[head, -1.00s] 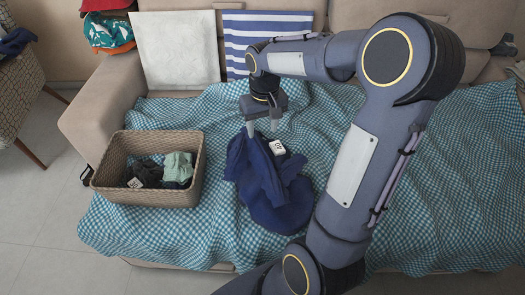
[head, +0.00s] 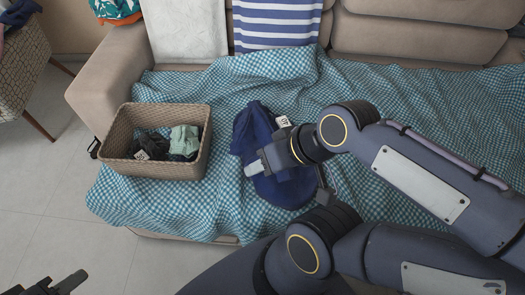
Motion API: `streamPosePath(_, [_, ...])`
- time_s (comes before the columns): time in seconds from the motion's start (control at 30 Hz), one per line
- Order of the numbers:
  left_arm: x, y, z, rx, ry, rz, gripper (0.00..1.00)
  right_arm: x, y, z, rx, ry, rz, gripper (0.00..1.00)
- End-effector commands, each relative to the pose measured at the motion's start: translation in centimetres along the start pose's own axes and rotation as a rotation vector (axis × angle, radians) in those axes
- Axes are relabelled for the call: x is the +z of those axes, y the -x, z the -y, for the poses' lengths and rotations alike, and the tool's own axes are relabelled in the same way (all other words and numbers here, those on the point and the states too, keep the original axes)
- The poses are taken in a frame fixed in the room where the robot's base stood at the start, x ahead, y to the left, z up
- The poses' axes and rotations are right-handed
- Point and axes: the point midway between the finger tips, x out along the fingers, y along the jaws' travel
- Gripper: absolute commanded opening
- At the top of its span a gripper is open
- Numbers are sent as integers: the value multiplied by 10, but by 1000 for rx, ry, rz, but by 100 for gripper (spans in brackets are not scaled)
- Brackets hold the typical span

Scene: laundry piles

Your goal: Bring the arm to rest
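My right arm comes in from the lower right, its elbow bent. Its gripper (head: 256,168) points left in front of the dark blue garment (head: 262,125). One pale finger shows, so I cannot tell its opening. The garment lies crumpled on the checked sofa cover, partly hidden behind the gripper, with a white tag (head: 284,121) near its upper right. A dark part of my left gripper (head: 60,284) shows at the bottom left corner, cut off by the frame. Its fingers are not clear.
A brown wicker basket (head: 117,160) with dark and pale green clothes (head: 184,139) stands left of the garment. The blue checked cover (head: 400,97) is clear at the upper right.

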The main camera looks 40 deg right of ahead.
Motion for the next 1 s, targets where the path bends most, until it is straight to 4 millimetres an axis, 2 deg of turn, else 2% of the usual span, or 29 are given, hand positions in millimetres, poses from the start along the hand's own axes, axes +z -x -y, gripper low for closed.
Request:
streamPosePath(0.13, [-7,13,-6,0,0,0,36,-7,14,6,1,0,0,50])
streamPosePath(0.23, [-17,34,-16,0,0,0,36,-18,34,15,1,0,0,50])
streamPosePath(0.5, [-59,117,-54,0,0,0,36,-60,117,54,1,-1,0,50])
streamPosePath(0.6, [-72,142,-65,0,0,-1,36,-72,142,65,1,-1,0,50])
streamPosePath(0.7, [-78,154,-70,0,0,0,36,-78,154,70,1,-1,0,50])
streamPosePath(1.0, [-78,155,-71,0,0,0,36,-79,155,71,1,-1,0,50])
